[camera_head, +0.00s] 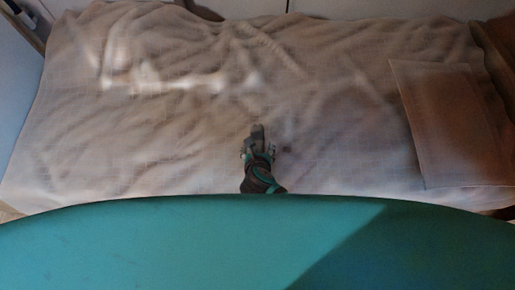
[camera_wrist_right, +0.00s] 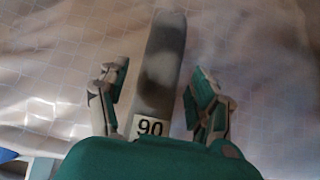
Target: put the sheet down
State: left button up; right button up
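A pale sheet with a faint grid pattern (camera_head: 150,140) lies wrinkled over the bed in the head view. The same pale cloth fills the back of the right wrist view (camera_wrist_right: 60,60). My right gripper (camera_head: 257,138) is over the near middle of the bed. In the right wrist view its two fingers (camera_wrist_right: 160,75) stand apart. A long grey thing (camera_wrist_right: 160,60) with a "90" label lies between them, with a gap at the left finger. I cannot tell what it is. Whether cloth touches the fingers is unclear. My left gripper is not in view.
A brown pillow (camera_head: 452,125) lies at the right end of the bed. A pale wall or panel (camera_head: 400,8) runs along the far side. A white panel (camera_head: 15,90) stands at the left end. The cloth left of my gripper is clear of objects.

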jog(key=p+v, duration=0.1)
jog(key=v, duration=1.1)
jog(key=shift+r+p, duration=0.1)
jog(key=shift+p, duration=0.2)
